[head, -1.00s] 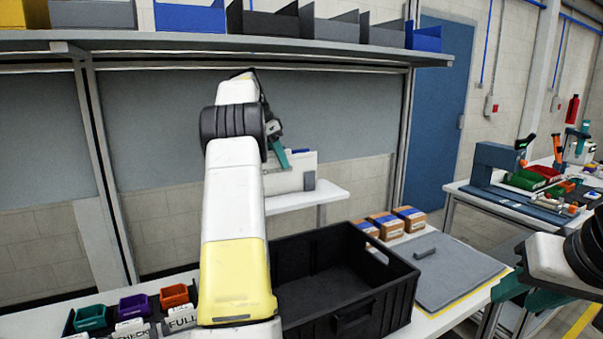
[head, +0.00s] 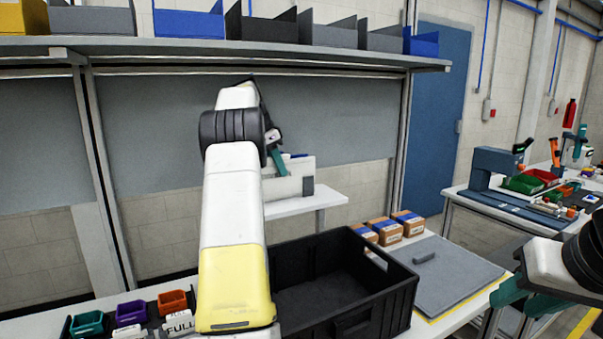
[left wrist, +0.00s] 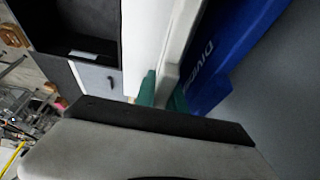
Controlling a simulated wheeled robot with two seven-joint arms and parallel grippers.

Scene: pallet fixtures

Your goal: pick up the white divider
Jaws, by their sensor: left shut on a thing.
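My left gripper (head: 277,160) is at the small white shelf at the back. Its teal fingers also show in the left wrist view (left wrist: 163,95), shut on the white divider (left wrist: 181,58), which runs up between them as a pale strip. A white panel and a blue piece with partly readable lettering (left wrist: 230,50) stand on either side of the divider. In the head view the arm and fingers hide most of the divider. My right gripper (head: 520,296) is low at the right edge, partly cut off, with teal fingers. Its opening is unclear.
A black crate (head: 400,284) stands empty on the bench. Small brown boxes (head: 385,230) and a grey mat (head: 455,275) with a dark grey block lie right of it. Small coloured bins (head: 130,312) stand front left. The overhead shelf (head: 250,48) carries larger bins.

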